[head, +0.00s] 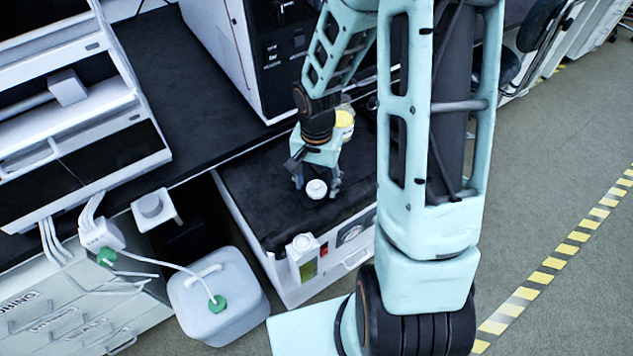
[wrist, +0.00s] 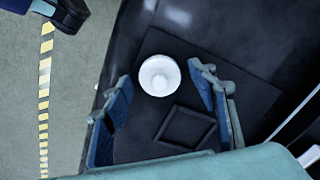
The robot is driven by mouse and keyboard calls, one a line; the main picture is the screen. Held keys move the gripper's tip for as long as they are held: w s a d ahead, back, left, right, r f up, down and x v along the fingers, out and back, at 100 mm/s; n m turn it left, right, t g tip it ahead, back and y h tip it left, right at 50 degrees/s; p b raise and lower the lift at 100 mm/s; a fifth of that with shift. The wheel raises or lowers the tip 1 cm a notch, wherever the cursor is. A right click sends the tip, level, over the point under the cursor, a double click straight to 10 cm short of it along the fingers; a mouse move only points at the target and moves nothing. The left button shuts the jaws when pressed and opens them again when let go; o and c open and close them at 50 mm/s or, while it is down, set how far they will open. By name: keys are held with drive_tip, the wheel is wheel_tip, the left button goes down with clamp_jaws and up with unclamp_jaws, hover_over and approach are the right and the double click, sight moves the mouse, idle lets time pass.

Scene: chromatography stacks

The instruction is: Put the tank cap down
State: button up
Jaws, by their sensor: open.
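The tank cap (head: 316,189) is a small white round piece on the black top of a low white cabinet. It also shows in the wrist view (wrist: 159,75) as a white disc with a raised middle, on a dark flat panel. My gripper (head: 317,182) is over it, pointing down, with a finger on either side. In the wrist view the blue-grey fingers (wrist: 160,82) are spread wide, with a visible gap between each finger and the cap. I cannot tell the exact height of the fingertips above the surface.
A yellow-labelled bottle (head: 345,120) stands behind my gripper. A small white bottle (head: 302,257) is at the cabinet's front. A white canister (head: 215,295) with a green cap and tubing stands left. In the wrist view, a dark square frame (wrist: 185,128) lies near the cap.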

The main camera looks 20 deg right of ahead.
sight(317, 184)
wheel_tip(317, 184, up, 12)
drive_tip(key=p, duration=0.2)
drive_tip(key=shift+r, duration=0.15)
idle(0.5)
